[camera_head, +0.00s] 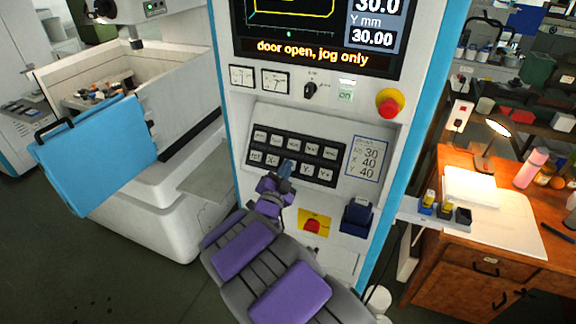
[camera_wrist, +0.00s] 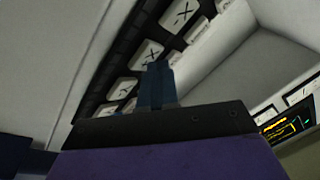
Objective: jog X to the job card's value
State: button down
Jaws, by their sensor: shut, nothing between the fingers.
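The control panel's screen (camera_head: 310,38) reads "door open, jog only". It shows Y mm 30.00, and above that a value 30.0 cut off by the picture's edge. The job card (camera_head: 367,158) on the panel shows 30, 40 and 40, the lower two seemingly beside X and Y; its small print is blurred. The black keypad (camera_head: 296,157) has two rows of white keys, with X- (camera_head: 271,159) and Y+ (camera_head: 325,173) in the lower row. My gripper (camera_head: 287,166) is shut and empty before the lower row, right of X-. In the wrist view its tips (camera_wrist: 157,72) overlap a key; contact is unclear.
A red emergency knob (camera_head: 390,103), a rotary switch (camera_head: 310,90) and a lit "on" button (camera_head: 346,95) sit above the keypad. A red switch on yellow (camera_head: 313,222) and a dark blue holder (camera_head: 356,217) are below. A blue door (camera_head: 95,155) hangs open at left.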

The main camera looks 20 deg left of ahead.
jog(key=shift+w+f, duration=0.15)
jog(key=shift+w, duration=0.05)
dwell(0.3)
dwell(0.3)
jog(key=shift+s+r, duration=0.5)
jog(key=shift+s, duration=0.15)
jog(key=shift+w+f+b, duration=0.15)
jog(key=shift+b, duration=0.2)
jog(key=shift+w+f, duration=0.15)
jog(key=shift+w, duration=0.05)
jog(key=shift+w+f, duration=0.2)
jog(key=shift+w, duration=0.1)
dwell(1.0)
jog(key=shift+s+r, duration=0.45)
jog(key=shift+s, duration=0.15)
dwell(0.4)
